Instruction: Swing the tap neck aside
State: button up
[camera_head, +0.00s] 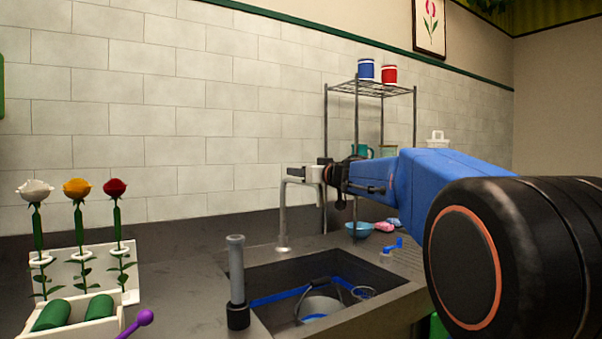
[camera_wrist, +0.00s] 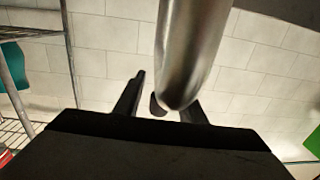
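The tap neck (camera_head: 284,215) is a grey metal pipe that rises behind the sink and bends over to the right near its top. My gripper (camera_head: 322,173) is at the bent upper end, coming from the right. In the wrist view the tap neck (camera_wrist: 190,55) is a large shiny pipe, its rounded end close to the fingers. My gripper (camera_wrist: 160,102) has its two dark fingers apart, with the pipe nearer the right finger and a visible gap to the left one. Whether the pipe touches a finger cannot be told.
The dark sink (camera_head: 265,285) holds a metal bucket (camera_head: 320,306). A grey upright tube (camera_head: 236,268) stands at the sink's left edge. A wire rack (camera_head: 371,88) stands behind my arm. Roses (camera_head: 77,190) stand in a holder at left. Free counter lies left of the tap.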

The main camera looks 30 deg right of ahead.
grip_shut()
jog(key=shift+d, duration=0.1)
jog(key=w+d+n+g+y, duration=0.3)
jog(key=d+n+y, duration=0.2)
jog(key=d+y, duration=0.3)
jog(key=shift+w+d+n, duration=0.3)
jog(key=shift+d, duration=0.05)
dwell(0.5)
dwell(0.3)
